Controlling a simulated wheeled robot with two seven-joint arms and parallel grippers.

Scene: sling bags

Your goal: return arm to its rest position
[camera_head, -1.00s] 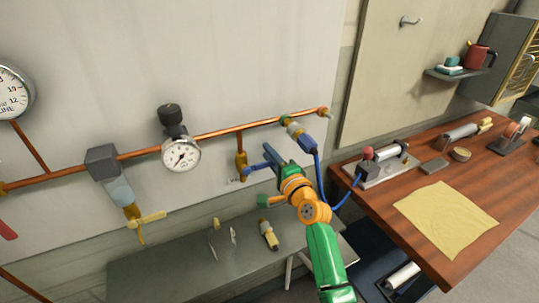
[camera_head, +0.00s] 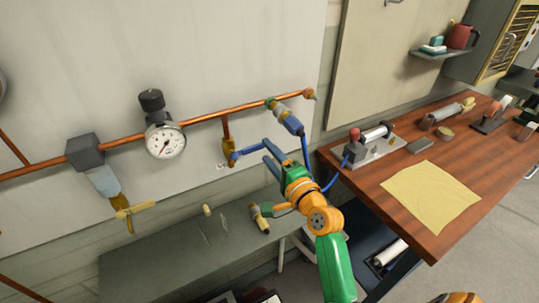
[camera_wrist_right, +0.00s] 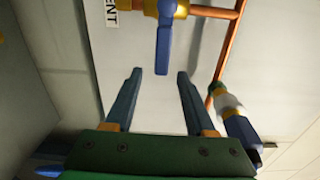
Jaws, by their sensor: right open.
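My right gripper (camera_head: 268,152) is open and empty in the head view, its two blue-grey fingers pointing up and left toward the wall panel. Its green and orange arm comes up from the bottom. The wrist view also shows the right gripper (camera_wrist_right: 160,73) with its fingers apart and nothing between them. A brass valve (camera_head: 228,153) with a blue handle (camera_head: 248,151) hangs from the copper pipe (camera_head: 205,119), just left of the fingers. In the wrist view the blue handle (camera_wrist_right: 163,50) lies beyond the fingertips. My left gripper is not in view.
A blue fitting (camera_head: 290,120) with a blue hose runs close to the right of the gripper. A wooden bench (camera_head: 345,157) with a yellow cloth (camera_head: 430,196) stands to the right. A grey bench (camera_head: 150,270) with small parts is below the panel.

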